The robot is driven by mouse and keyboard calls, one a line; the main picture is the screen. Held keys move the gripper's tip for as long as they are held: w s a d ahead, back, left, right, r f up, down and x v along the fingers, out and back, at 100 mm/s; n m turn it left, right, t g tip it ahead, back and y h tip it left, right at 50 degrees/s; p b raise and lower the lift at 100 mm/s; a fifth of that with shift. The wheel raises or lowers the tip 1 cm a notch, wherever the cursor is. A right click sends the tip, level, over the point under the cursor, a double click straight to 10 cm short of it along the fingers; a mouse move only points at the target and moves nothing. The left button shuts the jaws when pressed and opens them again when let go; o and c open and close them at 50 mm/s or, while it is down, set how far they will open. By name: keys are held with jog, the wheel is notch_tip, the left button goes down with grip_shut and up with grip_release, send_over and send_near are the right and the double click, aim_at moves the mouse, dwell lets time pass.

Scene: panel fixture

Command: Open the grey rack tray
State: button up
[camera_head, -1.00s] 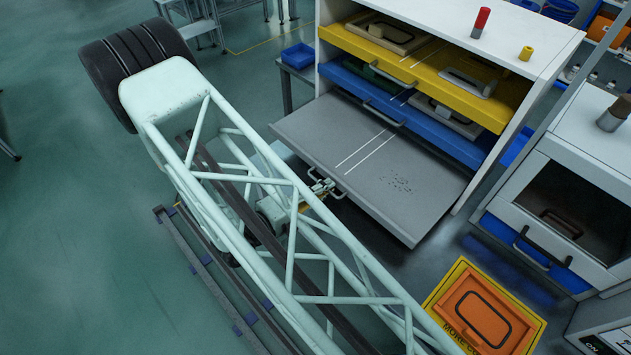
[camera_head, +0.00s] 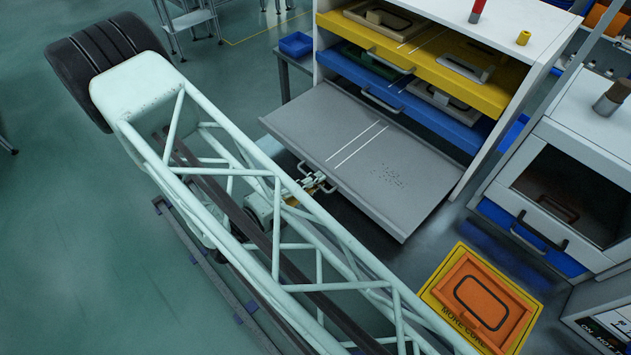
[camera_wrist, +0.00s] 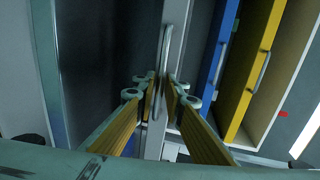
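The grey rack tray (camera_head: 345,150) is pulled well out of the bottom of the white rack, below the blue and yellow trays, with its top surface bare apart from white stripes and dark specks. My gripper (camera_head: 312,183) is at the tray's front edge, partly hidden behind my arm's lattice link. In the wrist view the grey tray's handle (camera_wrist: 164,62) runs upright between the yellow-padded fingers of my gripper (camera_wrist: 161,82). The fingertips are close together on both sides of the bar and appear closed on it.
The blue tray (camera_head: 440,118) and yellow tray (camera_head: 490,93) sit above the grey tray, holding panels. An orange panel on a yellow base (camera_head: 481,305) lies at lower right. A white cabinet (camera_head: 565,170) stands to the right. Open green floor (camera_head: 60,240) lies left.

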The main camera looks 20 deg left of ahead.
jog(key=v, duration=1.2)
dwell(0.6)
dwell(0.6)
